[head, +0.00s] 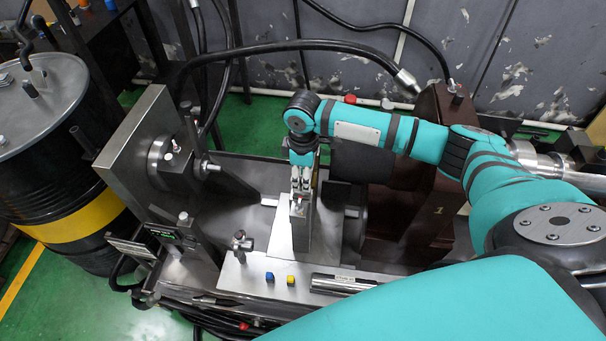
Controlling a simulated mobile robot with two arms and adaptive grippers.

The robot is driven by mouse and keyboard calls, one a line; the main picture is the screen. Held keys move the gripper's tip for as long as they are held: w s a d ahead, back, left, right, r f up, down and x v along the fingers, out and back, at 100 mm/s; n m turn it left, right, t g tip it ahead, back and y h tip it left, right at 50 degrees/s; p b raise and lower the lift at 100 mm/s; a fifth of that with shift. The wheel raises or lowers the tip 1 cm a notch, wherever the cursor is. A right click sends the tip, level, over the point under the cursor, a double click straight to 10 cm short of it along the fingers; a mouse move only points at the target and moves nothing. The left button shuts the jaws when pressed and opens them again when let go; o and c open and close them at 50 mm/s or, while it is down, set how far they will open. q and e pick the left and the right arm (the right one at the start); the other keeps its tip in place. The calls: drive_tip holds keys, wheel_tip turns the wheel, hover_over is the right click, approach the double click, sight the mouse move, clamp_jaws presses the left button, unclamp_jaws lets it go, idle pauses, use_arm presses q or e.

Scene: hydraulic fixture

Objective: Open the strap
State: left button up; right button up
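My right arm comes in from the right, and its gripper (300,190) points down at the middle of the fixture. Its two fingers are close together at the top of an upright grey metal piece (301,237), which appears to be the strap. A small bolt-like part with a reddish tip (298,204) is right at the fingertips. I cannot tell whether the fingers touch or grip it. The upper end of the strap is partly hidden by the gripper. My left gripper is not in view.
A grey plate block (137,150) stands left of the strap, and a dark brown housing (440,200) stands right. Blue (269,277) and yellow (290,280) buttons sit on the front panel. A black hose (300,45) arches behind. A black barrel (50,130) stands far left.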

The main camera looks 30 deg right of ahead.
drive_tip(key=shift+f, duration=0.25)
clamp_jaws()
idle(0.3)
